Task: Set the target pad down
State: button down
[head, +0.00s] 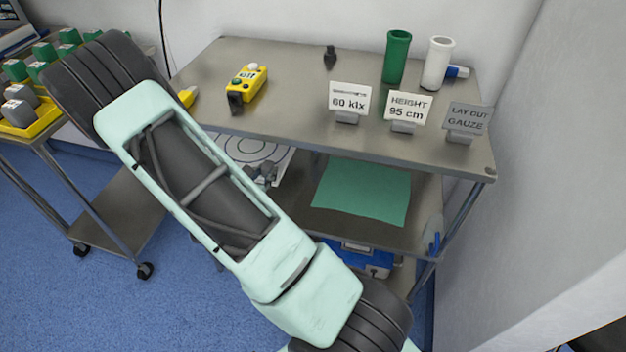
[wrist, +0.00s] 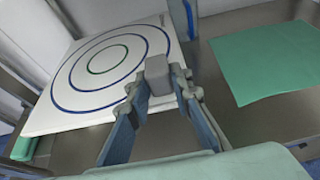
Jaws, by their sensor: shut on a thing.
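The target pad (wrist: 75,118) is a white square board with concentric dark blue rings and a green ring at its centre. In the wrist view it fills the upper left. My gripper (wrist: 160,82) is shut on its right-hand edge. In the head view the pad (head: 285,160) shows below the tabletop, partly hidden by my arm, with my gripper (head: 262,174) at its near side. The pad looks nearly level at the lower shelf (head: 300,218). I cannot tell whether it touches the shelf.
A green cloth (head: 362,190) lies flat on the shelf to the right of the pad. The steel tabletop (head: 290,75) above holds a yellow device (head: 246,87), sign cards, a green cup (head: 396,57) and a white cup (head: 437,63). A blue case (head: 362,258) sits below.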

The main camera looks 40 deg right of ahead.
notch_tip(320, 180, down, 10)
jog(key=b, duration=0.3)
jog(key=c, duration=1.8)
grip_release()
jog(key=shift+o, duration=0.3)
jog(key=shift+a, duration=0.1)
jog(key=p+v, duration=0.2)
jog(key=v, duration=1)
jog(key=shift+p, duration=0.3)
jog(key=shift+r, duration=0.1)
